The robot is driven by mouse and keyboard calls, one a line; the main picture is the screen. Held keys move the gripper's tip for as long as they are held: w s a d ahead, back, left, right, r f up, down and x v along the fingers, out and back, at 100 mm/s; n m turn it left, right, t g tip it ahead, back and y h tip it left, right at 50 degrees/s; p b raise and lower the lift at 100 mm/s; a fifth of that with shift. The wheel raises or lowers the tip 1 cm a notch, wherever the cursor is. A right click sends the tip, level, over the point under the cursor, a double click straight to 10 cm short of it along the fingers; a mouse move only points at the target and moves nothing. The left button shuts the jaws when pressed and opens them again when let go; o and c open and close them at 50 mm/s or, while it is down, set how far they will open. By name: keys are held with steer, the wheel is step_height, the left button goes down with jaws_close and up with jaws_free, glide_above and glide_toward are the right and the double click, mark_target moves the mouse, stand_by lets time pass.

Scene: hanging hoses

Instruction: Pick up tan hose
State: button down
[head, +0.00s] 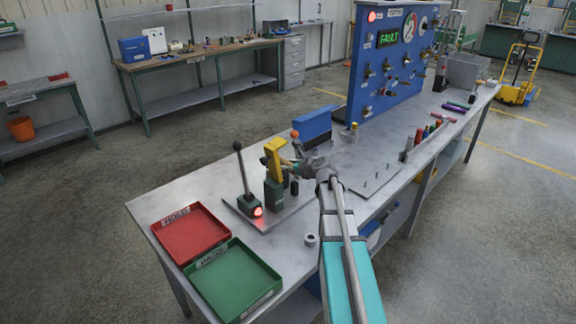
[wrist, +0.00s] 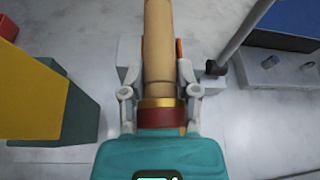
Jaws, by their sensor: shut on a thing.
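The tan hose (wrist: 158,30) runs lengthwise between the fingers of my gripper (wrist: 160,65) in the wrist view. The fingers are shut on it, one on each side. A gold ring and a dark red band (wrist: 162,117) show at its near end, close to the palm. Its far end runs out of the top of the wrist view. In the head view my gripper (head: 308,166) is low over the workbench, just right of a yellow and green fixture (head: 274,170). Only a small tan piece (head: 287,162) of the hose shows there; my arm and gripper hide the rest.
A black lever (head: 241,168) on a plate with a red lamp stands left of the fixture. A blue block (head: 312,125) stands behind my gripper. A red tray (head: 190,235) and a green tray (head: 234,282) sit at the near left. A blue gauge panel (head: 390,65) rises at the back.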

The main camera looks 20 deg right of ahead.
steer(key=s+r+p, duration=0.4)
steer(key=r, duration=0.1)
steer(key=shift+s+a+r, duration=0.1)
steer(key=shift+s+r, duration=0.05)
steer(key=shift+r, duration=0.05)
steer(key=s+r+p, duration=0.3)
steer(key=s+p, duration=0.1)
steer(key=s, duration=0.5)
steer(key=shift+r, duration=0.35)
